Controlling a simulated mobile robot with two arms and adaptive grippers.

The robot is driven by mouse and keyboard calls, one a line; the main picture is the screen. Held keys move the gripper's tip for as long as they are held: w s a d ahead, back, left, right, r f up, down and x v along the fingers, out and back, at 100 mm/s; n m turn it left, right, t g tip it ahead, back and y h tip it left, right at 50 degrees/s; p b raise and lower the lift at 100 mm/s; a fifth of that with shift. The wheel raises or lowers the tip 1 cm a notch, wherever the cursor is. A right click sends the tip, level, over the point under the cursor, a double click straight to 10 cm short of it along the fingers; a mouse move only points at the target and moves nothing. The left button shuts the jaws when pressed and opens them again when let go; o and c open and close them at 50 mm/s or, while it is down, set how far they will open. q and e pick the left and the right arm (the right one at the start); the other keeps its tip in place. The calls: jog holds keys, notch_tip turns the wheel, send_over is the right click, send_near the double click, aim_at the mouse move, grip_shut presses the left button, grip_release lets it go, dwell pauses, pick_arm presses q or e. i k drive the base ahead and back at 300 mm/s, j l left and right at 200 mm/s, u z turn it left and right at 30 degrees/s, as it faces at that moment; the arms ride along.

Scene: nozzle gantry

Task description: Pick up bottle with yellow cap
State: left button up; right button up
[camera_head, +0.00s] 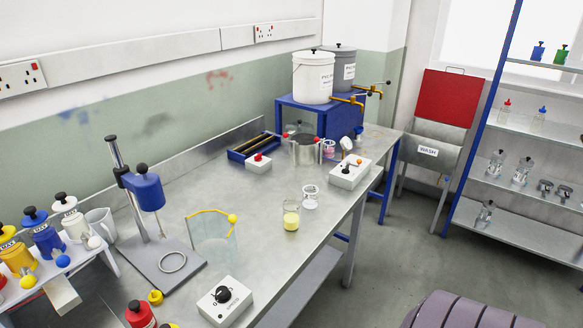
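I cannot clearly pick out a bottle with a yellow cap. A small yellow piece (155,297) sits on the bench behind a red bottle with a black cap (140,315), at the bottom edge. A bit of yellow (170,325) beside the red bottle is cut off by the frame, so I cannot tell what it is. A yellow bottle with a black cap (17,257) stands at the far left, near a blue one (45,238) and a white one (72,222). Neither of my grippers is in view.
White and grey buckets stand behind. Shelves (520,174) hold small bottles at right.

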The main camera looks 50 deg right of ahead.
aim_at(290, 208)
jog(key=z, duration=1.5)
